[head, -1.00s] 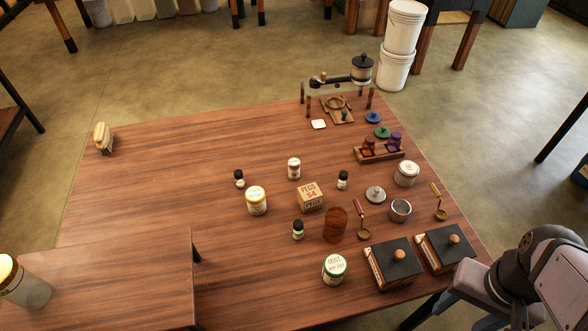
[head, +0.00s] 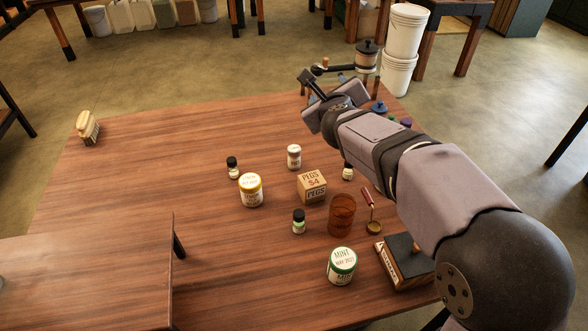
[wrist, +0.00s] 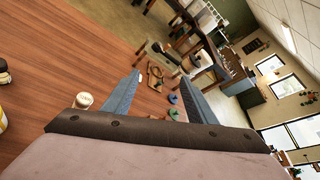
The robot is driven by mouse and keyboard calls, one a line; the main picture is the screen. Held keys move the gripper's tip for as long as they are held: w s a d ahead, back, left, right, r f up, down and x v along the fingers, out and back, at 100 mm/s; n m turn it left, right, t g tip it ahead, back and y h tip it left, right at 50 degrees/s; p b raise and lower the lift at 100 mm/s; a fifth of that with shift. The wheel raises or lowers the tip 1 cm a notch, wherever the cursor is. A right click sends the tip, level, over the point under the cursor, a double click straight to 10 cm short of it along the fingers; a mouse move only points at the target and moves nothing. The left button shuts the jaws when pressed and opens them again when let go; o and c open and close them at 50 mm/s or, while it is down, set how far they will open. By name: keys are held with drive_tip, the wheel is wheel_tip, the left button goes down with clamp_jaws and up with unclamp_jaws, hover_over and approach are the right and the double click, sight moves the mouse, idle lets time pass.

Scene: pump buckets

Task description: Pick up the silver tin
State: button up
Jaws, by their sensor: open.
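No silver tin shows in either view now. In the earlier head frame, a lidded silver tin and an open silver tin with a loose lid beside it stood on the right of the table. My arm now covers that area in the head view. My gripper (head: 322,80) is open and raised over the far right part of the table. In the wrist view my gripper (wrist: 171,55) has its two fingers spread, with nothing between them held.
A dark-lidded box (head: 402,262) is at front right. A brush (head: 88,128) lies far left.

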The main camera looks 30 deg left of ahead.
sight(296, 149)
drive_tip(key=s+a+f+m+h+b, duration=0.2)
drive_tip(key=s+a+f+m+b, duration=0.15)
drive_tip(key=a+f+m, duration=0.35)
drive_tip(key=shift+m+t, duration=0.4)
drive_tip(key=shift+m, duration=0.5)
drive_tip(key=f, duration=1.2)
drive_tip(key=shift+s+f, duration=0.2)
drive_tip(key=shift+f, duration=0.15)
drive_tip(key=shift+p+x, duration=0.6)
drive_tip(key=shift+x, duration=0.5)
drive_tip(key=shift+w+a, duration=0.1)
drive_tip(key=shift+a+p+x, duration=0.2)
drive_tip(key=shift+p+x, duration=0.7)
drive_tip(key=shift+x, duration=1.45)
drive_tip(key=shift+f, duration=0.15)
drive_tip(key=c, duration=1.1)
